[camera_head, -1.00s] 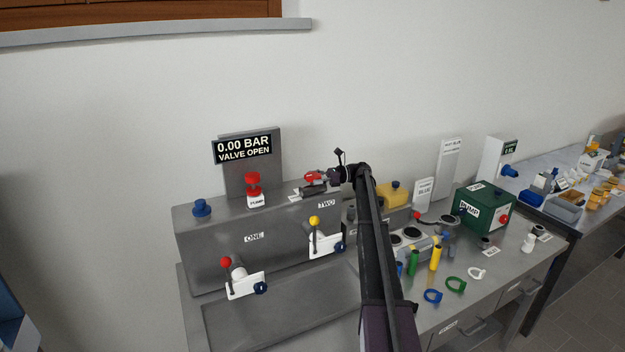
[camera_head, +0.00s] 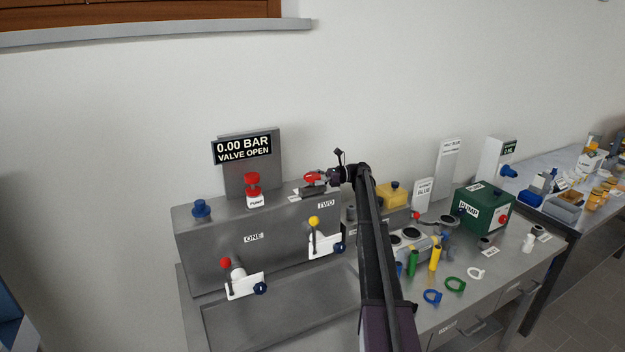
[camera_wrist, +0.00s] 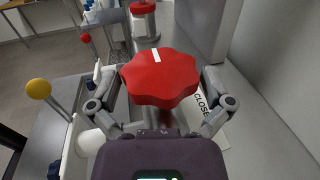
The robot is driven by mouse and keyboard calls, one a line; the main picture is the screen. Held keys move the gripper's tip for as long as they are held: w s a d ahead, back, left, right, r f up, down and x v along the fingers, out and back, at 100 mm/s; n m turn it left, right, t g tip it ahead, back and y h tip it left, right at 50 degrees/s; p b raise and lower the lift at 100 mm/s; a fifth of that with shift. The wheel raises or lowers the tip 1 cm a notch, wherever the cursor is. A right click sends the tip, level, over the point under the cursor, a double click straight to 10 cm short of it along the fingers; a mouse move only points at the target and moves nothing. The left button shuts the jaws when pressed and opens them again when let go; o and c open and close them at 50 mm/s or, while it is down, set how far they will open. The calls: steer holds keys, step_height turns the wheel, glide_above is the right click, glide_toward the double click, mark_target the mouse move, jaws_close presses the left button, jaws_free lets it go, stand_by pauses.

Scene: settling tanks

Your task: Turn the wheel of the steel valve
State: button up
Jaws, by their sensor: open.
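The valve's red lobed wheel (camera_wrist: 160,77) fills the middle of the wrist view, with a white mark on its top near the far edge. My gripper (camera_wrist: 161,88) is open, with one finger on each side of the wheel; I cannot tell whether they touch it. A label reading CLOSE (camera_wrist: 207,104) shows partly behind the right finger. In the head view the red wheel (camera_head: 313,176) sits on top of the grey bench unit, and my gripper (camera_head: 326,183) partly hides the valve. The display (camera_head: 242,149) reads 0.00 BAR, VALVE OPEN.
A red pump knob (camera_head: 252,182) and a blue knob (camera_head: 201,207) stand left on the same unit. Red and yellow ball levers (camera_head: 314,221) project from its front. The wall is close behind. A yellow container (camera_head: 392,195) stands right of my arm.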

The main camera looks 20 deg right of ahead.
steer(key=s+d, duration=0.2)
steer(key=d, duration=0.9)
steer(key=shift+d, duration=0.35)
